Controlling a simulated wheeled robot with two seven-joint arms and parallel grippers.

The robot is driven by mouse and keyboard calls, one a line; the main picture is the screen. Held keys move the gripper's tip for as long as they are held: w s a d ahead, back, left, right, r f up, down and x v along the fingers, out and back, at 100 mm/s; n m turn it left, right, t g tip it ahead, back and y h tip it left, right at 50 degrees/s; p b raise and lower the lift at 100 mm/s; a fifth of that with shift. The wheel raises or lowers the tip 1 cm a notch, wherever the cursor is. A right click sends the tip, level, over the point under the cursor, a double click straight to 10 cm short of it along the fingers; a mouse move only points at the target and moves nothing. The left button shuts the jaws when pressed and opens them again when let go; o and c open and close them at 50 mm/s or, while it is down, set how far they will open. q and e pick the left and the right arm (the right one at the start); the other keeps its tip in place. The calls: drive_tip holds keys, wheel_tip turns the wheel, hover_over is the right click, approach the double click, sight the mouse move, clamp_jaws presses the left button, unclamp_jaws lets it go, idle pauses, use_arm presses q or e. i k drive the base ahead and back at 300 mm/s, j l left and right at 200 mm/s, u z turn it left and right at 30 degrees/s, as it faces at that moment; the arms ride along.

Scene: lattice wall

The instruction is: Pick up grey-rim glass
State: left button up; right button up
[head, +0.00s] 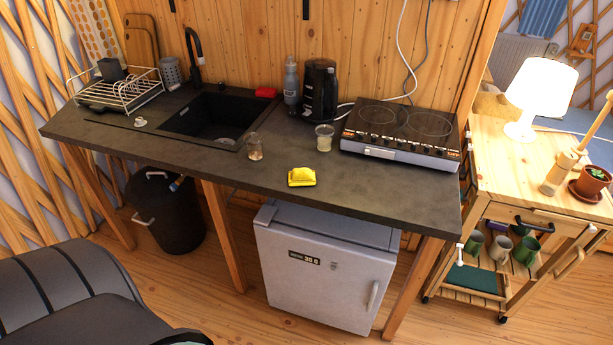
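Two small glasses stand upright on the dark countertop (210,172). One glass (254,147) is near the sink's right front corner and looks clear with a brownish tint low down. The other glass (324,138) stands left of the hob and looks pale, with whitish contents or wall. The rims are too small to tell for sure which one is grey. Neither of my grippers shows in the head view.
A yellow packet (301,177) lies in front of the glasses. The sink (212,116) is left. A grey padded seat (70,290) is at lower left; wooden floor is open before the fridge (320,270).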

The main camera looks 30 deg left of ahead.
sight(253, 140)
drive_tip(key=u, duration=1.35)
drive_tip(key=i+l, duration=0.1)
drive_tip(key=l, duration=0.5)
